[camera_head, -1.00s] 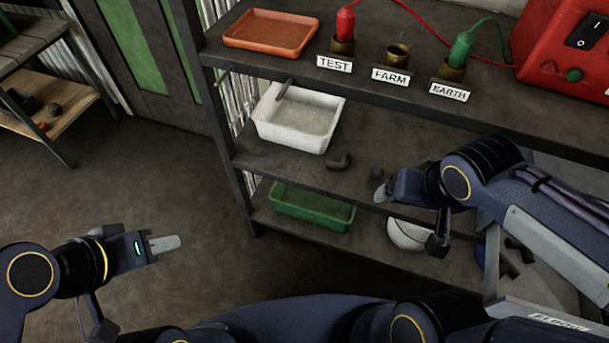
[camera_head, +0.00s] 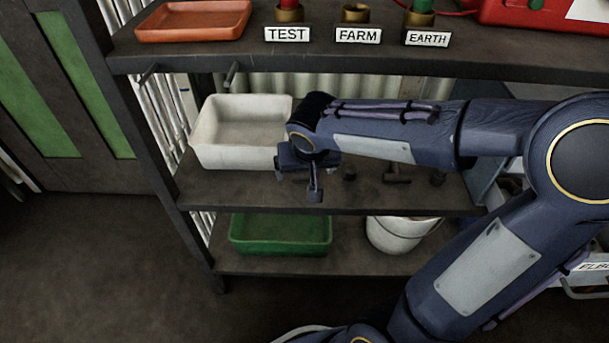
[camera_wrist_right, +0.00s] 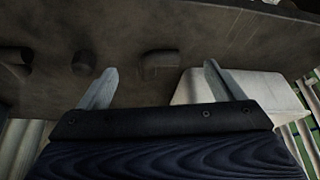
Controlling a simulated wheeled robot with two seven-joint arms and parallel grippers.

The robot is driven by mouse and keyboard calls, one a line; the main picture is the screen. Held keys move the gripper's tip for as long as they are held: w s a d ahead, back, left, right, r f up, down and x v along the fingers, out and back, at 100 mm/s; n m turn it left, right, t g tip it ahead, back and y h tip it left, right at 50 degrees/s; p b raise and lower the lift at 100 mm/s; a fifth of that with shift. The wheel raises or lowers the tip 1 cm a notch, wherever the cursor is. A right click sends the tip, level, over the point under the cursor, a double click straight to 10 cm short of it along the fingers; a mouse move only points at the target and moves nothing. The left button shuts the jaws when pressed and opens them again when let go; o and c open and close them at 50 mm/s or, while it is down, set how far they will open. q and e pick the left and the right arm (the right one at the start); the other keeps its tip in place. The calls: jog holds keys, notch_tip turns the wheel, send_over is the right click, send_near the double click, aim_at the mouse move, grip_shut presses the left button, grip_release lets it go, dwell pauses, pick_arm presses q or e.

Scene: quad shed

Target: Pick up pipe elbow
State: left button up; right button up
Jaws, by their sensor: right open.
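A dark bent piece that looks like the pipe elbow (camera_wrist_right: 160,63) lies on the middle shelf (camera_head: 230,190), near the white tray (camera_head: 235,157). In the right wrist view it shows beyond and between my two fingertips, apart from both. In the head view my right gripper and wrist hide it. My right gripper (camera_head: 298,186) is open and empty over the middle shelf, just right of the white tray; in the wrist view its fingers (camera_wrist_right: 160,80) stand wide apart. My left gripper is not in view.
Other dark fittings (camera_head: 397,175) lie on the shelf right of my gripper. The top shelf (camera_head: 200,58) hangs above my forearm. A green tray (camera_head: 280,249) and a white bucket (camera_head: 400,236) stand below. An orange tray (camera_head: 190,34) sits on top.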

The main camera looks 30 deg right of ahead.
aim_at(304, 178)
jog(key=w, duration=0.1)
jog(key=w+d, duration=0.1)
jog(key=shift+w, duration=0.4)
jog(key=b+x, duration=0.2)
jog(key=x, duration=0.3)
jog(key=shift+f+b, duration=0.1)
jog(key=shift+b, duration=0.2)
grip_shut()
